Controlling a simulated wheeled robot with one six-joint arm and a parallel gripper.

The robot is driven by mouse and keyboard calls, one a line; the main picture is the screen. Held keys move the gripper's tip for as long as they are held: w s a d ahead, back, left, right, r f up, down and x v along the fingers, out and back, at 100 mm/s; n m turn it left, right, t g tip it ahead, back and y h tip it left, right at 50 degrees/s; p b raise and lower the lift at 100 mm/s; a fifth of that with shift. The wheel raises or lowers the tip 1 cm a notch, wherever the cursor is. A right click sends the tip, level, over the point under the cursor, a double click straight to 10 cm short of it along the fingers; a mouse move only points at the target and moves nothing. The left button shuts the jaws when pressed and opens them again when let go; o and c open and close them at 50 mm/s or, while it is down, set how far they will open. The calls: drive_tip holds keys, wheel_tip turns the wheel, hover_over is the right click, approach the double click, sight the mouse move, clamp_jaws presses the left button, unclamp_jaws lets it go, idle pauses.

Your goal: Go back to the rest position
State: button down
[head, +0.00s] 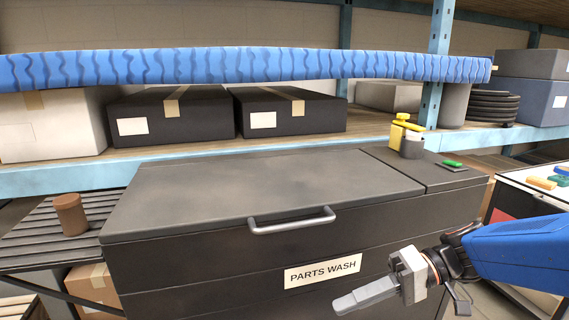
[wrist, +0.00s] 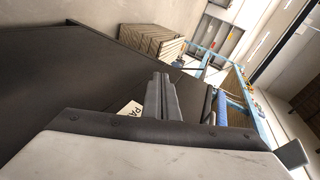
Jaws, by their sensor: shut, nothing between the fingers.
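My gripper (head: 367,295) is at the lower right of the head view, in front of the dark parts washer (head: 200,265). Its fingers are shut with nothing between them. They point left, just below and right of the "PARTS WASH" label (head: 323,271). In the wrist view the shut fingers (wrist: 161,90) lie together over the dark front of the washer. The washer's lid (head: 250,190) is down, and its bar handle (head: 291,221) is clear of my gripper.
A brown cylinder (head: 70,214) stands on a slatted surface at the left. A yellow bottle (head: 396,135) and a green item (head: 452,163) are at the washer's back right. A shelf (head: 60,182) with dark boxes (head: 172,115) runs behind. A white-topped bench (head: 520,183) is at the right.

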drive_tip(key=s+d+f+m+t+h, duration=0.2)
drive_tip(key=s+d+f+h, duration=0.3)
drive_tip(key=d+f+h, duration=0.25)
drive_tip(key=w+d+r+m+t+h, duration=0.1)
drive_tip(key=d+t+h, duration=0.3)
drive_tip(key=d, duration=0.5)
drive_tip(key=shift+w+r+m+h, duration=0.35)
drive_tip(key=shift+r+m+h, duration=0.15)
drive_tip(key=shift+r+h, duration=0.4)
